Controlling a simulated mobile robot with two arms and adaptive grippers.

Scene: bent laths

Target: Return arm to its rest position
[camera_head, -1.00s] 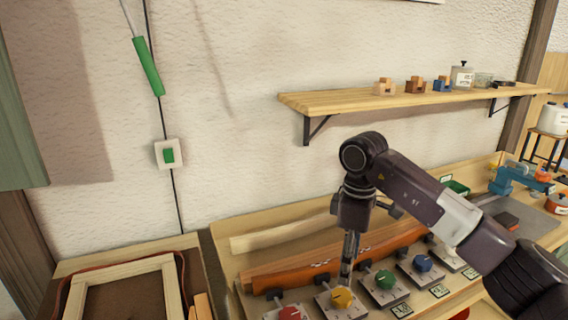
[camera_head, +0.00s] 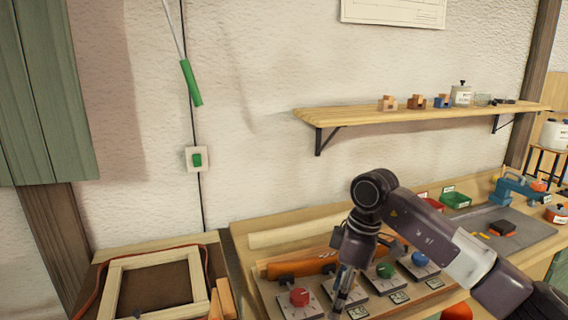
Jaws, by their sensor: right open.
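My right arm comes in from the lower right, its elbow-like joint raised over the bench. My right gripper (camera_head: 340,296) points down in front of the row of knobs and is open, with nothing seen in it. It hides the spot between the red knob (camera_head: 299,297) and the green knob (camera_head: 384,270). A blue knob (camera_head: 419,259) sits further right. An orange-brown lath (camera_head: 300,264) lies behind the knobs, partly hidden by my arm. A pale lath (camera_head: 290,236) lies behind it. My left gripper is not in view.
A wooden shelf (camera_head: 370,115) with small blocks is on the wall above. A wooden frame (camera_head: 108,291) lies at the lower left. Red and green bins (camera_head: 456,200) and a blue tool (camera_head: 512,189) stand at the right. A switch (camera_head: 197,159) is on the wall.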

